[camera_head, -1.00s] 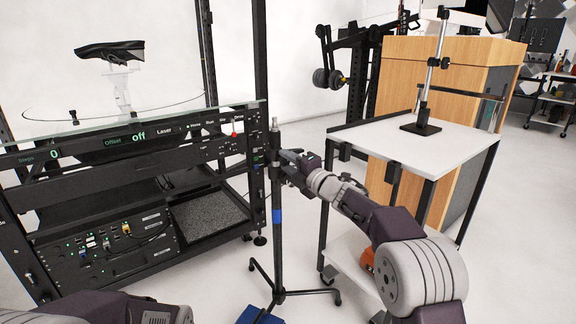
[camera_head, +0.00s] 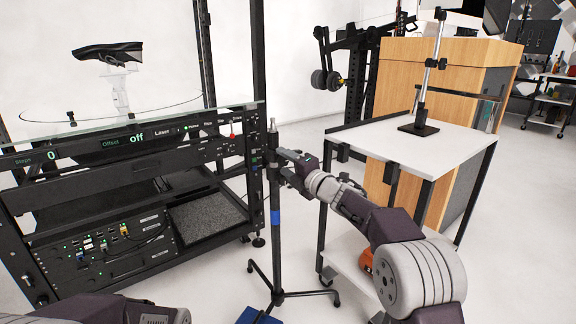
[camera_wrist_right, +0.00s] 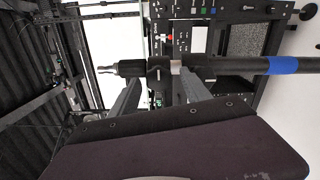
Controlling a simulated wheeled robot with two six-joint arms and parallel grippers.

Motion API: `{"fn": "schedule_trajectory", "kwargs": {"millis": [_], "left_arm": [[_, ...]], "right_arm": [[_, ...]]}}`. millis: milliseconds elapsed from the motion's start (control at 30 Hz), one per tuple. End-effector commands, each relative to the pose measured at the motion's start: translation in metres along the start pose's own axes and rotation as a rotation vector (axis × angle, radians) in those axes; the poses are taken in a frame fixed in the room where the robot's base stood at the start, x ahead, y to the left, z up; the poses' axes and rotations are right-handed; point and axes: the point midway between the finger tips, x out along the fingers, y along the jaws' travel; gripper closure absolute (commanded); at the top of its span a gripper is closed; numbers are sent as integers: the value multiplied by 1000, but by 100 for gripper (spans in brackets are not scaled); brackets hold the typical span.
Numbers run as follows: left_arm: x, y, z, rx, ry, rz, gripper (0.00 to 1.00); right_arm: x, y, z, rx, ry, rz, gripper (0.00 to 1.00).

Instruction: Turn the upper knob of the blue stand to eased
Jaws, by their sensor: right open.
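The stand is a slim black upright pole (camera_head: 275,190) with a blue band (camera_head: 275,217) and spread legs, right of the equipment rack. In the right wrist view the pole (camera_wrist_right: 228,66) lies across the picture, with its blue band (camera_wrist_right: 284,65) at the right and a metal tip at the left. A dark collar (camera_wrist_right: 159,68) is on its upper part. My right gripper (camera_head: 279,162) is at this upper part, its fingers (camera_wrist_right: 158,90) apart on either side of the collar area. I cannot make out the knob or its setting clearly. My left gripper is out of view.
The black rack (camera_head: 100,165) with a glass top and lit panels stands close on the left. A white-topped cart (camera_head: 400,145) is on the right, with a wooden cabinet (camera_head: 450,70) behind it. A blue object (camera_head: 258,315) lies at the bottom edge.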

Motion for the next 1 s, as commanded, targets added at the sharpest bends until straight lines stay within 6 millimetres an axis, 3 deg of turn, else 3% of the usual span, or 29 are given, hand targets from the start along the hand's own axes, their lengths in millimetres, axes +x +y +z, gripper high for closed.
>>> {"fn": "schedule_trajectory", "kwargs": {"millis": [167, 600, 1000], "left_arm": [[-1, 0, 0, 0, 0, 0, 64], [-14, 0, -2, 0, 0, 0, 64], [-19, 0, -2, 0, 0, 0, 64]], "right_arm": [[-16, 1, 1, 0, -1, -1, 44], [-86, 1, 1, 0, -1, -1, 44], [-90, 5, 0, -1, 2, 1, 44]]}}
